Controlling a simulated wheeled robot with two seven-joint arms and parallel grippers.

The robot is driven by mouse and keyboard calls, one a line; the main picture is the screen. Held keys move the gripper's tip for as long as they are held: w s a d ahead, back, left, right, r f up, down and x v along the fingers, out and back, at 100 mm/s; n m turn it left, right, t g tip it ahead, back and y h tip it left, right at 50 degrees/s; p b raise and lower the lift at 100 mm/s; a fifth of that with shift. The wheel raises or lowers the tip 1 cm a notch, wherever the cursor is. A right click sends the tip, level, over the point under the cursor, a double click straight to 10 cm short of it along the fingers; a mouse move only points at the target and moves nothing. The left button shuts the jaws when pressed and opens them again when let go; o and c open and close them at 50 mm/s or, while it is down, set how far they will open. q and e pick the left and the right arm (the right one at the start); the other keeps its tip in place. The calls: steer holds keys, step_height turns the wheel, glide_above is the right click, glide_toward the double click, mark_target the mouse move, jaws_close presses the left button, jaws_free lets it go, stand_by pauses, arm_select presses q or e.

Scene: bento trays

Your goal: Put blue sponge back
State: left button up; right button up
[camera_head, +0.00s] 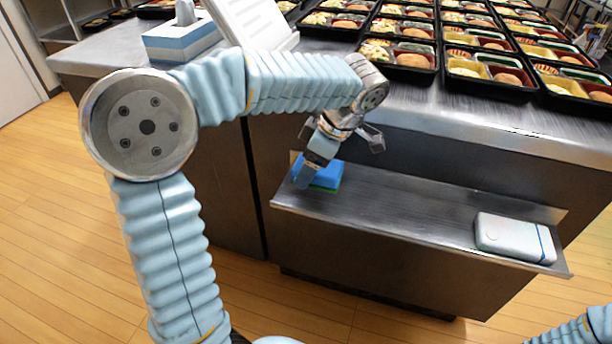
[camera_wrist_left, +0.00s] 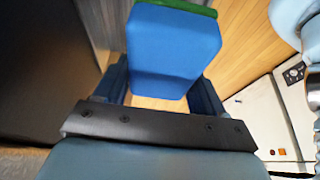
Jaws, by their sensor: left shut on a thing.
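The blue sponge (camera_head: 325,176) with a green underside is at the left end of the metal shelf (camera_head: 400,208) on the front of the counter. My left gripper (camera_head: 308,176) reaches down to it from above and is shut on it. In the left wrist view the sponge (camera_wrist_left: 172,45) sits between the two fingers (camera_wrist_left: 160,88), its green layer at the far edge. I cannot tell whether the sponge touches the shelf. My right gripper is not in view; only a bit of the right arm shows at the bottom right.
A white case with a blue stripe (camera_head: 515,238) lies at the shelf's right end. The shelf's middle is clear. On the counter (camera_head: 480,115) above stand several black bento trays (camera_head: 398,70), a tissue box (camera_head: 182,40) and a white stand (camera_head: 255,25).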

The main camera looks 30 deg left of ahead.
mark_target(307, 190)
arm_select(q)
steer(key=shift+w+a+f, duration=0.35)
steer(key=shift+a+f, duration=0.05)
steer(key=shift+f, duration=0.2)
steer(key=shift+w+a+f, duration=0.35)
steer(key=shift+f, duration=0.25)
steer(key=shift+w+a+f, duration=0.15)
steer(key=shift+f, duration=1.65)
steer(key=shift+f, duration=0.25)
steer(key=o, duration=1)
steer(key=shift+r, duration=0.1)
